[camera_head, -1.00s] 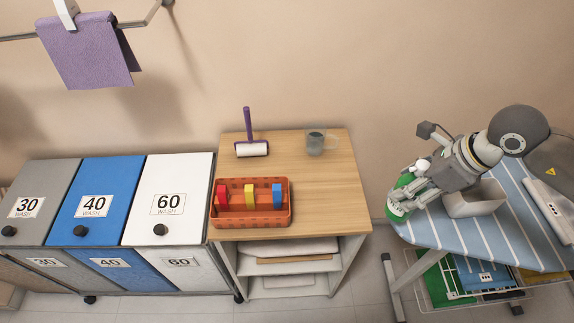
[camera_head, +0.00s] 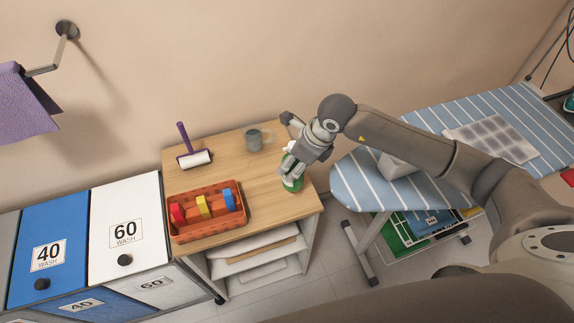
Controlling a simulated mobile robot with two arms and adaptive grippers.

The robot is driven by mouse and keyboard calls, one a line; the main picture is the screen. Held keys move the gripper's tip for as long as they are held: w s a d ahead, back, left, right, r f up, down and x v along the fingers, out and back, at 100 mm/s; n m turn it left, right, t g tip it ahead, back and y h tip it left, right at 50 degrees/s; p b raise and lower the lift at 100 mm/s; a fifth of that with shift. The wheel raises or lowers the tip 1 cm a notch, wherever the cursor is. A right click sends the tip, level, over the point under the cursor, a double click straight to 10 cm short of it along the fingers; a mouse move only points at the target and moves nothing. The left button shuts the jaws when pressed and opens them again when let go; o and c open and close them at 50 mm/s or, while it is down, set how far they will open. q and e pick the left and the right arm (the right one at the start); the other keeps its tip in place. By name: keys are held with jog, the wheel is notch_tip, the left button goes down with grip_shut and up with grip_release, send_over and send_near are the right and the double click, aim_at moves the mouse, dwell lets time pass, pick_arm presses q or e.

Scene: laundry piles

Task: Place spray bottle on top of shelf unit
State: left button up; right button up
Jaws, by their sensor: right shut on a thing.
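The spray bottle (camera_head: 291,184) is green with a pale upper part. My right gripper (camera_head: 297,166) is shut on its upper part, and the fingers hide some of it. The bottle is upright or slightly tilted, over the right part of the shelf unit's wooden top (camera_head: 255,189). I cannot tell whether its base touches the top. My left gripper is not in view.
On the shelf top are an orange basket (camera_head: 208,228) with coloured items, a lint roller (camera_head: 195,159) and a grey cup (camera_head: 254,139). Laundry bins (camera_head: 128,225) stand left. A striped ironing board (camera_head: 358,187) stands right. The front right of the top is clear.

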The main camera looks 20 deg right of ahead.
aim_at(287, 172)
jog(key=shift+w+a+f, duration=0.45)
jog(key=shift+a+f, duration=0.15)
jog(key=shift+f, duration=0.25)
notch_tip(287, 172, down, 3)
jog(key=shift+r+p, duration=0.1)
jog(key=shift+p, duration=1.05)
jog(key=shift+f, duration=0.3)
jog(key=shift+w+f, duration=0.1)
jog(key=shift+f, duration=0.1)
jog(key=o, duration=1.2)
jog(key=shift+r, duration=0.1)
jog(key=shift+c, duration=0.2)
